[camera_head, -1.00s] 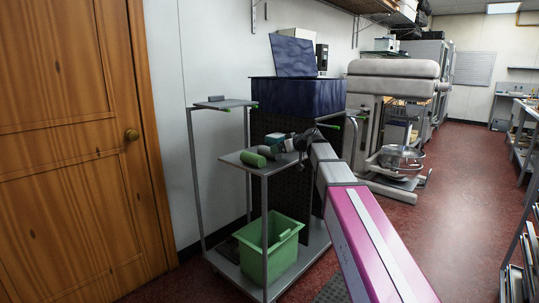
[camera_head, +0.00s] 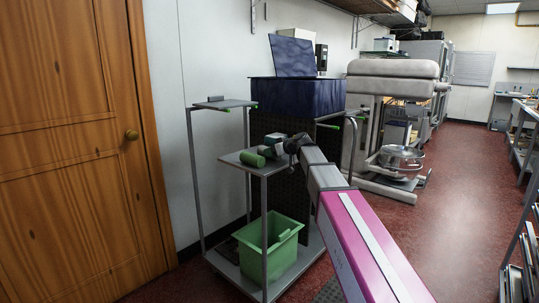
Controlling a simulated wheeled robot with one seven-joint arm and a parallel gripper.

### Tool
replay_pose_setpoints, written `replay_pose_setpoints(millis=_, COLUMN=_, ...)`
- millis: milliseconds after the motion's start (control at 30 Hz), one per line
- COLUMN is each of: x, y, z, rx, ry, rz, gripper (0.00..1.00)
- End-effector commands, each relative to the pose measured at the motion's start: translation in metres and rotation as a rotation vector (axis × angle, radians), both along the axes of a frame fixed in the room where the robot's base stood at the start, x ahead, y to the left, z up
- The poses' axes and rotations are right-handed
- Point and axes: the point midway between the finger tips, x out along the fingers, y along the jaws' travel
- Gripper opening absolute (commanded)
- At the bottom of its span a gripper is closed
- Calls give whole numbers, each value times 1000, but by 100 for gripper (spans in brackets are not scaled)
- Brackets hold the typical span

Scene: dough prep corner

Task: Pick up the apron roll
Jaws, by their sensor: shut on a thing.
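The apron roll (camera_head: 252,158) is a small dark green cylinder at the front edge of the upper shelf of a grey cart. My gripper (camera_head: 270,150) reaches in from the right, low over that shelf, and is shut on the right part of the roll. The jaws partly cover that end. The roll is level with the shelf top; whether it still touches the shelf is too small to tell.
A small teal and white item (camera_head: 274,138) is close behind my gripper. The cart's shelf (camera_head: 238,157) stands on thin posts, above a green bin (camera_head: 269,245). A dark blue box (camera_head: 300,97) stands behind. Red floor is open at right.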

Motion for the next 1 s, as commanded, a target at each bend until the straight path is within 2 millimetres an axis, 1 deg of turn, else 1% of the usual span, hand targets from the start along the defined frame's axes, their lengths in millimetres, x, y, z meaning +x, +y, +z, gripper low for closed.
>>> replay_pose_setpoints(millis=167, x=0, y=0, z=1, rx=0, ry=0, rz=0, gripper=33)
replay_pose_setpoints(millis=333, x=0, y=0, z=9, rx=0, ry=-1, rz=0, gripper=33)
replay_pose_setpoints(millis=467, x=0, y=0, z=22, rx=0, ry=-1, rz=0, gripper=33)
replay_pose_setpoints(millis=600, x=1, y=0, z=44, rx=0, ry=-3, rz=1, gripper=33)
replay_pose_setpoints(millis=667, x=-17, y=1, z=49, rx=0, ry=-2, rz=1, gripper=33)
replay_pose_setpoints(millis=800, x=-48, y=5, z=66, rx=1, ry=-2, rz=2, gripper=33)
replay_pose_setpoints(millis=1000, x=-86, y=10, z=90, rx=0, ry=-2, rz=1, gripper=33)
